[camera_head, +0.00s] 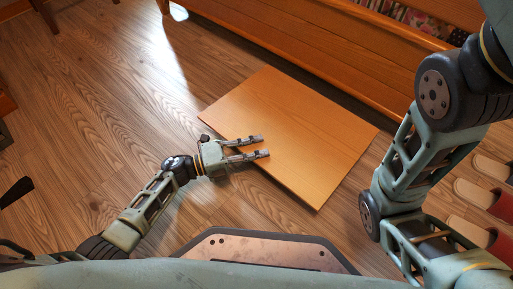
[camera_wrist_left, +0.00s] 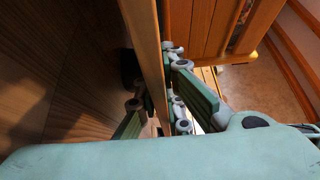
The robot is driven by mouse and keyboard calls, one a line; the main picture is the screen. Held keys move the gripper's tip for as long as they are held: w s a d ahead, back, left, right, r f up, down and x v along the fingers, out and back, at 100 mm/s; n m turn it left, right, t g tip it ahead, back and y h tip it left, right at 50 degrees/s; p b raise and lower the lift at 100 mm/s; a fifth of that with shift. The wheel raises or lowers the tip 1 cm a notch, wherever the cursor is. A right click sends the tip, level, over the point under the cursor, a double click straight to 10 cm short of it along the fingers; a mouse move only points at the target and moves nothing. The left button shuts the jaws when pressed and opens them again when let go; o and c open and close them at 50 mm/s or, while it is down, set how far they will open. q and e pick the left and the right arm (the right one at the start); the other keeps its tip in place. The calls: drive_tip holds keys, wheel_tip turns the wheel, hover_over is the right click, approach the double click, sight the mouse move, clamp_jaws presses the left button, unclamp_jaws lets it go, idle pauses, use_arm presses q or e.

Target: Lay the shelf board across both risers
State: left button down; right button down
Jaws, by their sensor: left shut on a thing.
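The shelf board (camera_head: 306,130) is a flat, rectangular orange-brown wooden panel in the middle of the head view. My left gripper (camera_head: 264,146) is at its near-left edge, with its fingers reaching over the panel. In the left wrist view the board (camera_wrist_left: 147,45) shows edge-on as a narrow strip, and my left gripper (camera_wrist_left: 166,95) is shut on it, with finger parts on both sides. My right arm crosses the right side of the head view, but its gripper is out of sight. I cannot make out either riser.
A long wooden bench or bed side (camera_head: 300,45) runs along the top right, close to the board's far edge. Several slippers (camera_head: 496,168) lie at the far right. The wooden floor (camera_head: 100,120) at the left is mostly clear.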

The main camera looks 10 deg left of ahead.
use_arm(q)
drive_tip(key=c, duration=1.8)
unclamp_jaws()
drive_tip(key=shift+r, duration=0.1)
drive_tip(key=shift+f, duration=0.2)
drive_tip(key=v, duration=1.2)
drive_tip(key=shift+r, duration=0.1)
